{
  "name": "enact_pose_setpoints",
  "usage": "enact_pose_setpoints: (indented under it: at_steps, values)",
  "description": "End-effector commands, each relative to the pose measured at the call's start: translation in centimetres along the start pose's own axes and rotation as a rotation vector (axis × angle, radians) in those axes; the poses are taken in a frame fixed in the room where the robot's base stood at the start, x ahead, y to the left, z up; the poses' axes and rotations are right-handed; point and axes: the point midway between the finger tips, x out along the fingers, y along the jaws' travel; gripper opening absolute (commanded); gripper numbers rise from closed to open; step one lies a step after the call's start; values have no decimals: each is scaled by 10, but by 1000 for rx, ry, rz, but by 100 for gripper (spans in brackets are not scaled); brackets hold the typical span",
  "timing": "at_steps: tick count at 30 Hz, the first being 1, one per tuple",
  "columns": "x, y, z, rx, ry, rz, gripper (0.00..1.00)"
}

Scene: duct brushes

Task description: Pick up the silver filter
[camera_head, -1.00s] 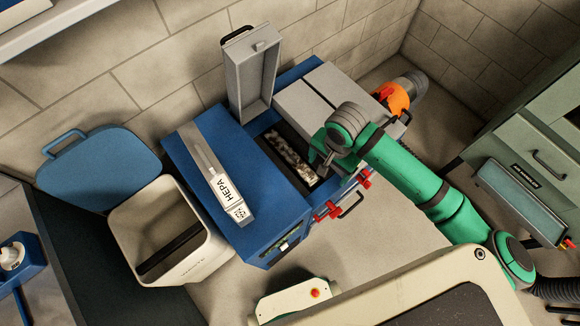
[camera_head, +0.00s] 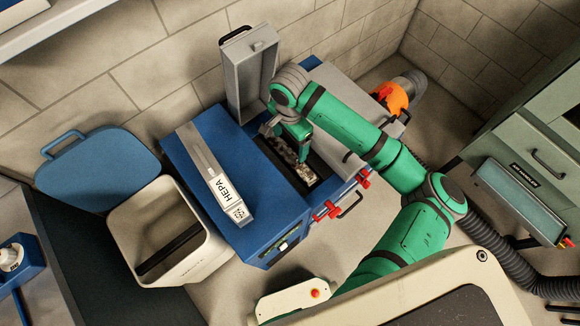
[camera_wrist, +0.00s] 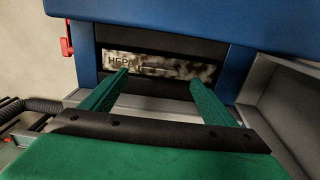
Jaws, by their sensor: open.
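A silver filter (camera_head: 205,165) with a white HEPA label lies on top of the blue machine, left of its open slot. A second filter (camera_head: 305,173), mottled brown and grey, sits inside the slot; its HEPA marking shows in the wrist view (camera_wrist: 165,67). My gripper (camera_head: 287,152) is over the slot, right of the silver filter. In the wrist view my two green fingers (camera_wrist: 158,80) are spread apart, with the mottled filter beyond their tips and nothing held. Contact with that filter cannot be told. The silver filter is not seen in the wrist view.
The blue machine (camera_head: 275,215) has a raised grey lid (camera_head: 252,80) standing close behind my gripper, and red latches (camera_head: 328,211) in front. A white bin (camera_head: 185,255) stands open at left, its blue lid (camera_head: 95,170) beside it. A green cabinet (camera_head: 545,140) is at right.

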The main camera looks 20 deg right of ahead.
Motion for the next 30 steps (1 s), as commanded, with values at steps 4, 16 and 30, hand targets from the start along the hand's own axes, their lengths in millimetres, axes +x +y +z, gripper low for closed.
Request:
enact_pose_setpoints:
  at_steps: [4, 16, 30]
  values:
    - [8, 0, 0, 0, -1, 0, 80]
    - [55, 1, 0, 0, 0, 1, 80]
    - [57, 1, 1, 0, 0, 0, 35]
